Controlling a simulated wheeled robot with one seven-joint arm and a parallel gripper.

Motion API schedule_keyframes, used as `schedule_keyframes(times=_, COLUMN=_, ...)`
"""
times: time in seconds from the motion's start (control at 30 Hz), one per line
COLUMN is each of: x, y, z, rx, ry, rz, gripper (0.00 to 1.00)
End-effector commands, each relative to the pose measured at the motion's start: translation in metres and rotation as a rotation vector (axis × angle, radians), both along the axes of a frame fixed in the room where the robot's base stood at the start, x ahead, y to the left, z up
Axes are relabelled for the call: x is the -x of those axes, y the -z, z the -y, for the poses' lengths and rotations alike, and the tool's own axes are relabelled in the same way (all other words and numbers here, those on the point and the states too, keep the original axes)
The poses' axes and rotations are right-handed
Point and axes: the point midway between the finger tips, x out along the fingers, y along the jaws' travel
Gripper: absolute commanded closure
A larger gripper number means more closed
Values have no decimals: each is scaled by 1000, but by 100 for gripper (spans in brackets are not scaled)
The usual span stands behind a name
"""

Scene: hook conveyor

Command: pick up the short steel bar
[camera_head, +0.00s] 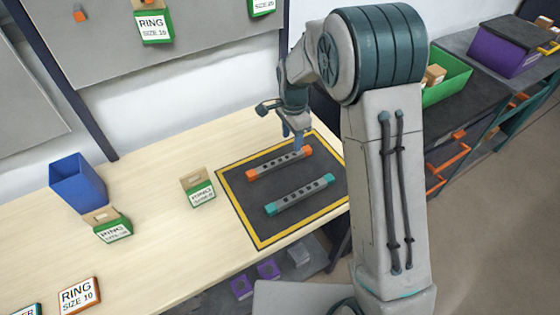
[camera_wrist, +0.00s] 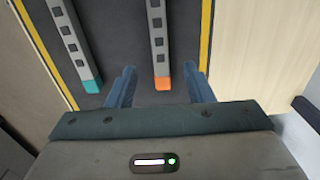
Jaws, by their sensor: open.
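Two grey steel bars with dark holes lie side by side on a black mat with a yellow border (camera_head: 262,240). The bar with orange ends (camera_head: 280,163) lies nearer the wall; the bar with teal ends (camera_head: 300,195) lies nearer the table's front. They look close in length, and I cannot tell surely which is the short one. My gripper (camera_head: 298,143) is over the right end of the orange-ended bar, open and empty. In the wrist view the orange tip (camera_wrist: 162,83) shows between my fingers (camera_wrist: 161,85), and the teal-ended bar (camera_wrist: 75,45) is to their left.
A blue bin (camera_head: 78,183), a green-labelled ring box (camera_head: 198,188) and another green-labelled box (camera_head: 112,226) stand on the wooden table left of the mat. A ring sign (camera_head: 80,294) is at front left. A shelf with a purple bin (camera_head: 500,48) is at right.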

Motion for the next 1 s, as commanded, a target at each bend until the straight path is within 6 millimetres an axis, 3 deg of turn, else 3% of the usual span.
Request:
schedule_keyframes(times=0.33, x=0, y=28, z=2, rx=1, ry=0, rz=-4, gripper=53)
schedule_keyframes(times=0.63, x=-2, y=65, z=3, rx=1, ry=-1, rz=-2, gripper=53)
schedule_keyframes(times=0.93, x=-2, y=70, z=3, rx=0, ry=-1, rz=0, gripper=53)
schedule_keyframes(times=1.0, x=-2, y=70, z=3, rx=0, ry=-1, rz=0, gripper=69)
